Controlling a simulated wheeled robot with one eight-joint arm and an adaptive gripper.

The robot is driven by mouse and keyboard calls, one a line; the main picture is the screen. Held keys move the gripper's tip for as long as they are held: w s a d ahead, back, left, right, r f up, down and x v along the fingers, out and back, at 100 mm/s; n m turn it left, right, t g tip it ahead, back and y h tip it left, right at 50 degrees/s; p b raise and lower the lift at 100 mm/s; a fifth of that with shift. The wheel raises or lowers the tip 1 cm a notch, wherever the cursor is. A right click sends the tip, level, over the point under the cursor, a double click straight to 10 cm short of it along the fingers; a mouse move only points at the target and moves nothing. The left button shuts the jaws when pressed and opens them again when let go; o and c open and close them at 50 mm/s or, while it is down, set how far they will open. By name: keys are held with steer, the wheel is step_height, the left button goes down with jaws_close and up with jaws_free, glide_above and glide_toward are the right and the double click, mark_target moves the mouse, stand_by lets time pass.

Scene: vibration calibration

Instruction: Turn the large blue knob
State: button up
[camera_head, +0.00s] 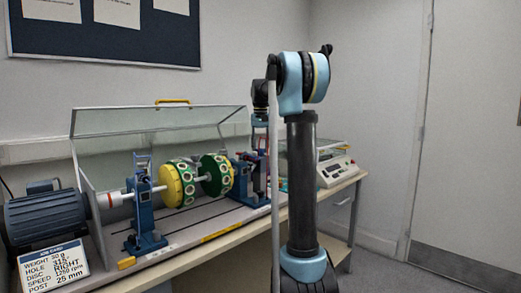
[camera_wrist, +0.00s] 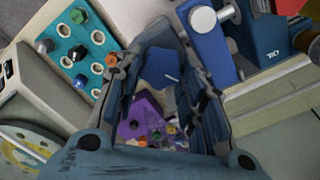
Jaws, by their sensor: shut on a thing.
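The large blue knob (camera_wrist: 158,68) shows in the wrist view as a faceted blue piece with a thin white line on it. My gripper (camera_wrist: 160,75) has a finger on each side of it and is shut on it. The fingers hide the knob's edges, and how far it is turned cannot be told. In the head view my arm stands in front of the right end of the bench, and both the gripper and the knob are hidden or too small to make out.
A teal plate (camera_wrist: 80,45) with holes and bolts lies left of the gripper. A purple tray (camera_wrist: 133,122) with small coloured parts shows below the knob. A blue stand (camera_wrist: 210,45) is close on the right. The rig has a yellow disc (camera_head: 171,185), a green disc (camera_head: 213,174) and a motor (camera_head: 45,222).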

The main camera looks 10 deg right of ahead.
steer(key=n, duration=0.5)
steer(key=shift+a+n, duration=0.1)
steer(key=shift+n, duration=0.3)
stand_by(0.4)
steer(key=o, duration=1)
steer(key=shift+o, duration=0.2)
step_height(320, 180, up, 12)
steer(key=shift+f, duration=0.15)
stand_by(0.3)
